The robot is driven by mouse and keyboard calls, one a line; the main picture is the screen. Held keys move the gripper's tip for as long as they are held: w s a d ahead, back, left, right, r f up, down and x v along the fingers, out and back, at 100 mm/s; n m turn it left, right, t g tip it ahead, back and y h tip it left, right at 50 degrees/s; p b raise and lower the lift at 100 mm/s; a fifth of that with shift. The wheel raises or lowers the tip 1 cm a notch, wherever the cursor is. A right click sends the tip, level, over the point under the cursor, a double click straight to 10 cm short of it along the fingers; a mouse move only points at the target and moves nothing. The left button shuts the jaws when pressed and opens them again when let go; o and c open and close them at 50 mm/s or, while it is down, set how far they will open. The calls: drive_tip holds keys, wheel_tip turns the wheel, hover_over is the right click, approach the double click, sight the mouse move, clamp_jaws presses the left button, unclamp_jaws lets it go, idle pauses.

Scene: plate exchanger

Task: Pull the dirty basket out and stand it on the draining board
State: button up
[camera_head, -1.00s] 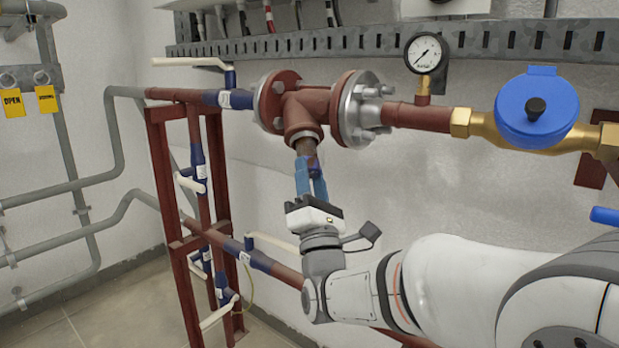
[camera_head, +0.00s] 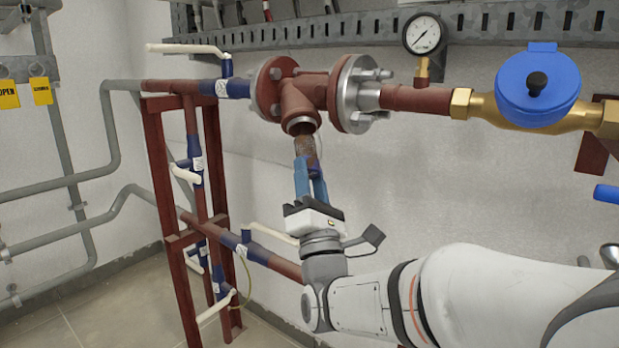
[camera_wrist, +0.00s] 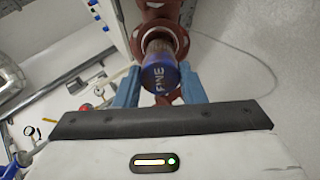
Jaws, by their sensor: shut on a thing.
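The dirty basket (camera_head: 305,146) is a rusty brown cylinder with a blue end cap. It hangs just under the open mouth of the strainer's down-pointing leg (camera_head: 299,104). I cannot tell whether its top end is still inside the mouth. My gripper (camera_head: 311,174), with blue fingers, is shut on the cap from below. In the wrist view the blue cap (camera_wrist: 160,77) with white lettering sits between my fingers (camera_wrist: 160,92), and the brown body runs up toward the leg's round rim. I do not make out the draining board in either view.
A brown pipe with a pressure gauge (camera_head: 424,36) and a brass valve with a blue cover (camera_head: 537,85) run to the right. A red pipe frame (camera_head: 165,200) with white-handled valves stands to the left. Open floor (camera_head: 90,310) shows at lower left.

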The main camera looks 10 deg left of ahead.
drive_tip(key=shift+s+d+f, duration=0.15)
drive_tip(key=shift+s+f, duration=0.2)
drive_tip(key=v, duration=0.5)
idle(0.3)
drive_tip(key=shift+r, duration=0.1)
drive_tip(key=shift+r+p, duration=1.05)
drive_tip(key=shift+r, duration=0.1)
drive_tip(key=s+a+b, duration=0.2)
drive_tip(key=s+a, duration=0.2)
drive_tip(key=s, duration=0.7)
drive_tip(key=shift+a, duration=0.3)
